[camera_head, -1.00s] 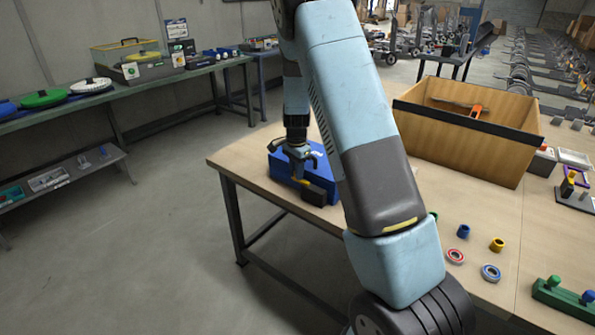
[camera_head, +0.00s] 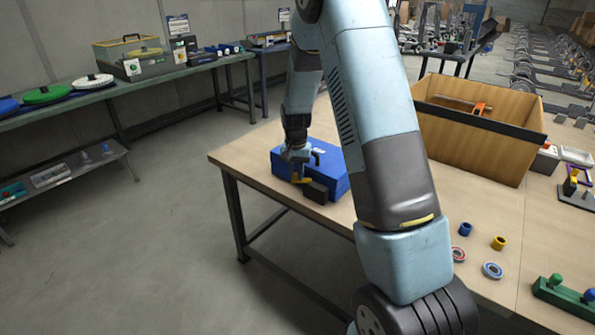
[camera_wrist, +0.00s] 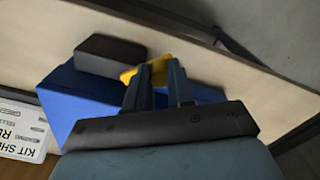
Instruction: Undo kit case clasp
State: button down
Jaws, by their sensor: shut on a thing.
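The blue kit case (camera_head: 336,182) sits near the left front edge of the wooden table, partly hidden by my arm. In the wrist view its blue surface (camera_wrist: 70,103) shows left of my fingers. The yellow clasp (camera_wrist: 130,75) is at the case's front side; it also shows in the head view (camera_head: 304,180). My gripper (camera_head: 299,171) is at that side, shut on the clasp. In the wrist view the fingers (camera_wrist: 157,75) meet at the clasp and hide part of it. Whether the clasp is latched cannot be told.
A dark block (camera_head: 315,192) is close in front of the case; it also shows in the wrist view (camera_wrist: 110,53). A wooden bin (camera_head: 470,145) stands behind on the right. A printed kit sheet (camera_wrist: 20,132) lies beside the case. Bearings (camera_head: 492,270) lie at the front right.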

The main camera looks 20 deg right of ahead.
jog(key=shift+s+d+n, duration=0.15)
jog(key=shift+s+n, duration=0.4)
jog(key=shift+n, duration=0.95)
jog(key=shift+s+d+n, duration=0.1)
jog(key=shift+s+n, duration=0.45)
jog(key=shift+n, duration=0.95)
jog(key=shift+s+d+n, duration=0.15)
jog(key=shift+s+n, duration=0.4)
jog(key=shift+n, duration=0.95)
jog(key=c, duration=1.3)
grip_release()
jog(key=shift+o, duration=0.2)
notch_tip(320, 180, up, 14)
jog(key=shift+s, duration=0.1)
